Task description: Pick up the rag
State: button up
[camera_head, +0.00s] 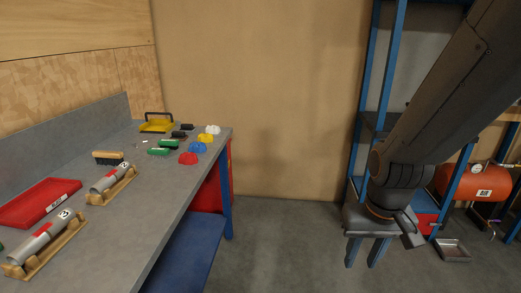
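I cannot pick out a rag for certain. Small lumps in red (188,158), blue (197,147), yellow (205,138) and white (213,129) lie in a row near the right edge of the grey workbench (150,215); they are too small to tell whether any is cloth. My gripper (364,257) hangs at the right, pointing down, well to the right of the bench and apart from everything on it. Its two fingers stand apart with nothing seen between them.
The bench also holds a red tray (40,203), two metal cylinders on wooden cradles (110,188), a brush (108,157), green-and-black items (160,151) and a yellow dustpan-like item (157,124). A blue shelf frame (372,60) and orange air tank (470,182) stand right. Floor between is clear.

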aim_at(200, 148)
jog(key=u, duration=0.6)
jog(key=k, duration=0.1)
jog(key=z, duration=1.1)
jog(key=i, duration=1.75)
jog(key=u, duration=0.55)
jog(key=i, duration=1.3)
jog(key=u, duration=1.85)
jog(key=i, duration=1)
jog(key=u, duration=1)
